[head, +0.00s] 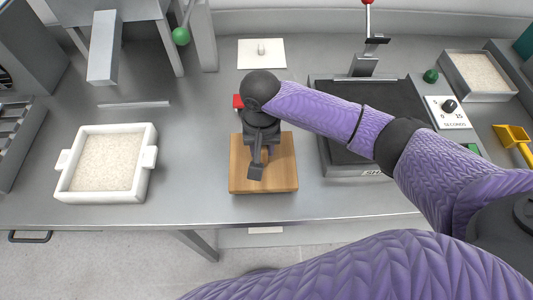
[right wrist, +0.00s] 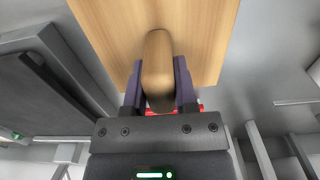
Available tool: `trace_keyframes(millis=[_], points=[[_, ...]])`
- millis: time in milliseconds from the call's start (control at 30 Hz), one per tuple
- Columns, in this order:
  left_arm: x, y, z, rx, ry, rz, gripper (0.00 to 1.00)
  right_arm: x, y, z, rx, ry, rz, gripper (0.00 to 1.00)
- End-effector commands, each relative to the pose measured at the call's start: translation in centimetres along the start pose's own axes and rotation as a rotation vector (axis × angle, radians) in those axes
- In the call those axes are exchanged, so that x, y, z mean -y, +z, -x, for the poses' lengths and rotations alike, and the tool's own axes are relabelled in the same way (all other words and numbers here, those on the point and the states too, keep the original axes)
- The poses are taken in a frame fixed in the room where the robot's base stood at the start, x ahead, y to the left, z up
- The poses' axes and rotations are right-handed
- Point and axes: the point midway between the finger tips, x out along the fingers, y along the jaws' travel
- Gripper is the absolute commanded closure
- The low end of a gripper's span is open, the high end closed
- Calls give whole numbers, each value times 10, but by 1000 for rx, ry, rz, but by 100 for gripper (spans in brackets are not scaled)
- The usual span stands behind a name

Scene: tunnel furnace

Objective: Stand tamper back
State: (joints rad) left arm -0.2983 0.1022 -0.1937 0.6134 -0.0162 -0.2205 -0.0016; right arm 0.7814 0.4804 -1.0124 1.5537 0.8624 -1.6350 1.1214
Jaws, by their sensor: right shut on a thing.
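The tamper, a square light-wood board (head: 284,178) with a rounded wooden handle, is at the front middle of the steel table. My right gripper (head: 258,165) is above the board, pointing down. In the right wrist view the handle (right wrist: 157,70) sits between the fingers of my right gripper (right wrist: 158,85), which is shut on it. The board (right wrist: 205,40) spreads out flat beyond the fingertips. I cannot tell whether its underside touches the table. My left gripper is not in view.
A white sand-filled tray (head: 148,180) stands left. A white plate with a knob (head: 275,60) lies behind. A red thing (head: 238,101) is partly hidden. Table between tray and board is clear.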

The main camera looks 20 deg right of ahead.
Motion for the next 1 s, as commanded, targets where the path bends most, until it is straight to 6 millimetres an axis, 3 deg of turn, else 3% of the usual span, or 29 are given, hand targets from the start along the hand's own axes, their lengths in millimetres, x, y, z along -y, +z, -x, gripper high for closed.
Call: trace_keyframes(millis=[133, 467, 500, 633, 900, 1000], points=[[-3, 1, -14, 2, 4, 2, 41, 0, 0, -31, 1, 2, -1, 100], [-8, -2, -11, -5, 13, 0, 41, 0, 0, -32, -1, 0, 0, 100], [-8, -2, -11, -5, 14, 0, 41, 0, 0, -32, -1, 0, 0, 56], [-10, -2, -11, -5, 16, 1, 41, 0, 0, -31, -1, 0, 0, 30], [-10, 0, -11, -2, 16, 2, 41, 0, 0, -30, -1, 0, 0, 30], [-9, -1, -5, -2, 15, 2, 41, 0, 0, -16, -2, -1, 1, 30]])
